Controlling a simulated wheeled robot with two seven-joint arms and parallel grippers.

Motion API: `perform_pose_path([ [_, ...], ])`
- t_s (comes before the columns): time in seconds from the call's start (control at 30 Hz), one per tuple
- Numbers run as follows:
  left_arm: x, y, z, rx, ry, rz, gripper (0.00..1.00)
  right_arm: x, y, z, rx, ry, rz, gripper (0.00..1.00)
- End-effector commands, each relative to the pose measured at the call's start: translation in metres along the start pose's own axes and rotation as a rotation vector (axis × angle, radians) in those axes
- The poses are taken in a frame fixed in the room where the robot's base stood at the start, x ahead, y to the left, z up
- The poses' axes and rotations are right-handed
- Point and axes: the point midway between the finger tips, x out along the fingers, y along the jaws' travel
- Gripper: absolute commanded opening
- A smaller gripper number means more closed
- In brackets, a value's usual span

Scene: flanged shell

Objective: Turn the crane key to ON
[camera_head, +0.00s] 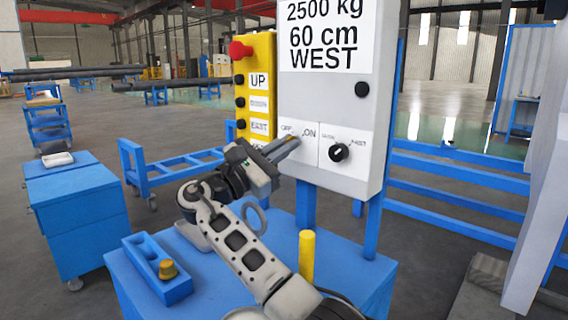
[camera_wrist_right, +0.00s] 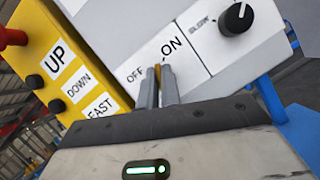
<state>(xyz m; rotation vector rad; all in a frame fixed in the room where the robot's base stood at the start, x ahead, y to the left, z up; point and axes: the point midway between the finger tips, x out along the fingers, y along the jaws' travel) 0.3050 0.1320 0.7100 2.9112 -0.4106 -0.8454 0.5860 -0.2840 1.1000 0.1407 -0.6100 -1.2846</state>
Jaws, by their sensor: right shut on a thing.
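The crane key (camera_wrist_right: 158,68) shows as a small brass-coloured piece between my fingertips, in front of the white OFF/ON label (camera_head: 309,130) on the grey control box (camera_head: 335,100). My right gripper (camera_head: 291,145) is shut on the key, its two thin fingers pointing at the panel. In the right wrist view the fingertips (camera_wrist_right: 158,73) lie below and between the words OFF and ON. The fingers hide most of the key, so I cannot tell its exact angle. My left gripper is not in view.
A black SLOW/FAST knob (camera_head: 339,152) sits right of the key. A yellow button panel (camera_head: 257,75) with a red stop button (camera_head: 240,51) is on the left. Below are a blue holder (camera_head: 140,262) with a brass piece (camera_head: 168,269) and a yellow post (camera_head: 307,255).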

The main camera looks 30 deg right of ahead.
Motion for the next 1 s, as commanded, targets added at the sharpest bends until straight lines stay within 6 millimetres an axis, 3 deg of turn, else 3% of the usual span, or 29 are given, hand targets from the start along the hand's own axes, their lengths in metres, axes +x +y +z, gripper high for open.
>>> perform_pose_path([
  [0.4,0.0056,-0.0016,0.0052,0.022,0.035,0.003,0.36,-0.0005,0.0011,-0.0006,0.250,0.001,-0.104,0.00],
  [1.0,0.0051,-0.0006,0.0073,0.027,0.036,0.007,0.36,0.0002,0.0020,0.0006,0.320,0.002,-0.133,0.00],
])
